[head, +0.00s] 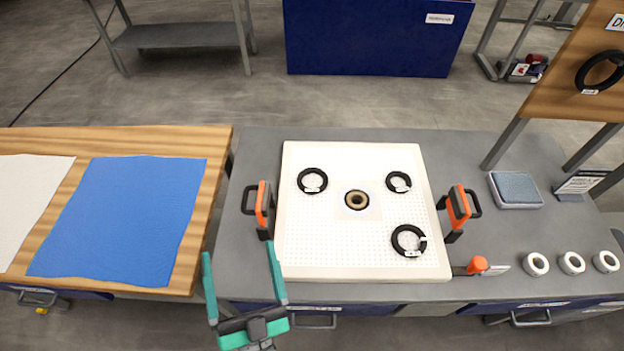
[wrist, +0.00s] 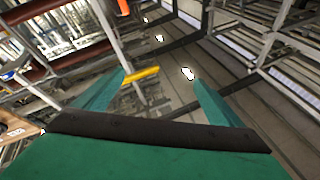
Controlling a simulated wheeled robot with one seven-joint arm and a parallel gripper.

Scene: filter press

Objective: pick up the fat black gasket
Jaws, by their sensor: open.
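Three black ring gaskets lie flat on a white perforated plate (head: 300,255), each with a small white tag. One is at the upper left (head: 302,174), one at the upper right (head: 391,177), and a larger, thicker-looking one at the lower right (head: 397,235). I cannot tell for certain which is the fat one. My gripper (head: 239,251) is teal, open and empty, in front of the plate's left front corner, apart from all gaskets. In the wrist view my open fingers (wrist: 160,78) point toward distant racks and floor, with no gasket between them.
A tan ring (head: 348,200) sits mid-plate. Orange-black clamps (head: 264,205) (head: 459,208) stand at both sides, and an orange-knobbed handle (head: 477,265) at the front right. White rolls (head: 536,264) and a blue-grey pad (head: 516,189) lie right.

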